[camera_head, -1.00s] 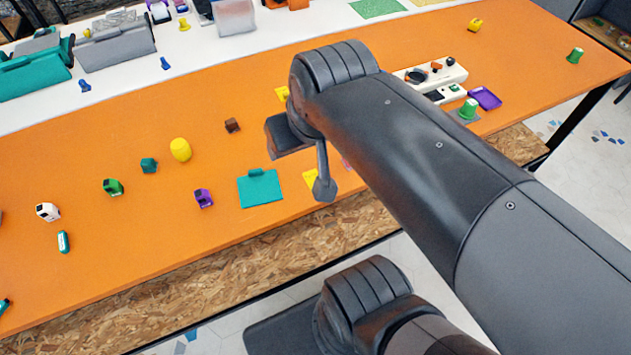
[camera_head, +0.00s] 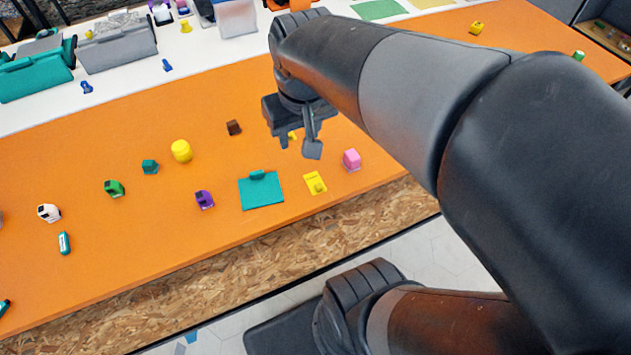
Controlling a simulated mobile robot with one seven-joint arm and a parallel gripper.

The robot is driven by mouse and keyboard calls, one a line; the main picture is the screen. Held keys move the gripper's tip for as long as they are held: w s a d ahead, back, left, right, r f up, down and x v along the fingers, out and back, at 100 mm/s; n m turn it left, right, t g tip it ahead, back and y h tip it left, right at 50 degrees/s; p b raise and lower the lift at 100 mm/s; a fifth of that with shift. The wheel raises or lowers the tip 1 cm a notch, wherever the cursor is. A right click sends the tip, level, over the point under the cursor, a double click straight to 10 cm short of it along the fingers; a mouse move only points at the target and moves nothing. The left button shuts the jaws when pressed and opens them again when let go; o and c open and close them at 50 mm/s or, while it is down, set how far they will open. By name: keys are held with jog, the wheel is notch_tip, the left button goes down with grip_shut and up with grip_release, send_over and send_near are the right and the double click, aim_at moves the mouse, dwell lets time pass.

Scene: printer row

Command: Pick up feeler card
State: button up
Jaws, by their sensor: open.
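No label shows which piece is the feeler card. A flat yellow card (camera_head: 315,183) with a small raised part lies near the front edge of the orange table. A larger flat teal plate (camera_head: 261,191) with a raised tab lies to its left. My gripper (camera_head: 298,145) is open, with its fingers pointing down, behind and slightly left of the yellow card and apart from it. A small yellow piece (camera_head: 292,135) shows between the fingers, partly hidden; I cannot tell whether they touch it. My arm hides the table behind and right of the gripper.
A pink block (camera_head: 351,159) sits right of the yellow card. A purple piece (camera_head: 204,199), a yellow cylinder (camera_head: 181,151) and a brown block (camera_head: 233,127) stand to the left.

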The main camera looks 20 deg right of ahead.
jog(key=w+d+f+g, duration=0.3)
jog(key=w+f+g, duration=0.1)
jog(key=w+f, duration=0.25)
jog(key=g, duration=0.3)
send_near(318, 185)
jog(key=x, duration=0.8)
jog(key=shift+s+d+f, duration=0.1)
jog(key=shift+f, duration=0.3)
jog(key=shift+c, duration=0.3)
